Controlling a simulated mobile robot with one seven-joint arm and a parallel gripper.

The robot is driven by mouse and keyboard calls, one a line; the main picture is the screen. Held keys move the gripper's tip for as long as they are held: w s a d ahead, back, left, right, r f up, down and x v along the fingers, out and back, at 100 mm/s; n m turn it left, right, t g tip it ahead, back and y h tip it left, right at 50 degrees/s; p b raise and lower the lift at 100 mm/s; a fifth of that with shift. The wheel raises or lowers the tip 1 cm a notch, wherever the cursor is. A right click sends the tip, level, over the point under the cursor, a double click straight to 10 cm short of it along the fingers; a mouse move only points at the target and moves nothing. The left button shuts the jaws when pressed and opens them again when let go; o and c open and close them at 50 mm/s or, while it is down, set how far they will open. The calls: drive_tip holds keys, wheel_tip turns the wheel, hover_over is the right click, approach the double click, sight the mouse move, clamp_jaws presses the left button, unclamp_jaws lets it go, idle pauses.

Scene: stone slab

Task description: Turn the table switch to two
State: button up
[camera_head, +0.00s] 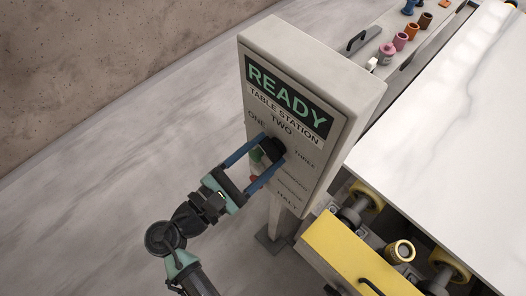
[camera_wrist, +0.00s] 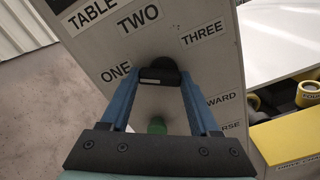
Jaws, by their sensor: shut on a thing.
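A grey control box (camera_head: 320,60) reads READY and TABLE STATION on its front. Its black rotary switch knob (camera_wrist: 160,70) has the labels ONE (camera_wrist: 116,72), TWO (camera_wrist: 138,18) and THREE (camera_wrist: 203,33) around its upper side. My gripper (camera_head: 273,149) is shut on the knob, with one blue finger on each side of it. In the wrist view the knob sits between the fingertips. A pale mark shows on the knob, but I cannot tell which label it points at. The fingers partly cover the panel below.
A green button (camera_wrist: 157,126) lies just below the knob, between my fingers. Right of the box are a white stone slab (camera_head: 450,110) and a yellow-fronted unit (camera_head: 350,262). Open floor lies left.

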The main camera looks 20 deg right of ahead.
drive_tip(key=shift+m, duration=0.4)
drive_tip(key=m+b, duration=0.3)
drive_tip(key=m, duration=0.2)
drive_tip(key=shift+s+b, duration=0.1)
drive_tip(key=shift+b, duration=0.2)
drive_tip(key=m+b, duration=0.2)
drive_tip(key=m, duration=0.2)
drive_tip(key=shift+b, duration=0.4)
drive_tip(key=shift+s+m+b, duration=0.1)
drive_tip(key=shift+m+b, duration=0.45)
drive_tip(key=shift+m, duration=0.45)
drive_tip(key=shift+d+r, duration=0.1)
drive_tip(key=o, duration=1.4)
drive_tip(key=shift+c, duration=0.2)
